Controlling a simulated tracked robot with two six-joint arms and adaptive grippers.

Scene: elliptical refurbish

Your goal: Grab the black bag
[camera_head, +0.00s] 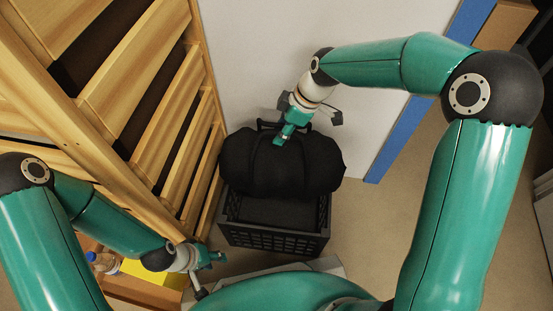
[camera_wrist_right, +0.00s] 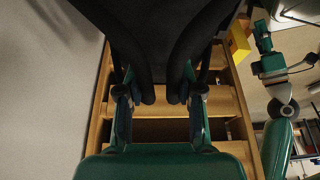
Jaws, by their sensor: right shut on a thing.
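The black bag (camera_head: 285,170) is a rounded duffel in the middle of the head view. It sits at the top of a black slatted crate (camera_head: 275,240), covering its far part. My right gripper (camera_head: 290,133) is over the bag's upper side, by its handle, and is shut on the bag. In the right wrist view, the bag (camera_wrist_right: 160,30) fills the top, with two dark straps between the fingers of my right gripper (camera_wrist_right: 160,100). The exact grip point is hidden. My left gripper (camera_head: 208,275) is low at the left, with its fingers apart and empty, away from the bag.
A wooden slatted rack (camera_head: 150,90) stands close at the left of the bag. A white wall panel (camera_head: 290,40) is behind it, with a blue strip (camera_head: 400,135) at its right edge. A bottle (camera_head: 102,263) and yellow item (camera_head: 150,273) lie lower left. Floor right of the crate is clear.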

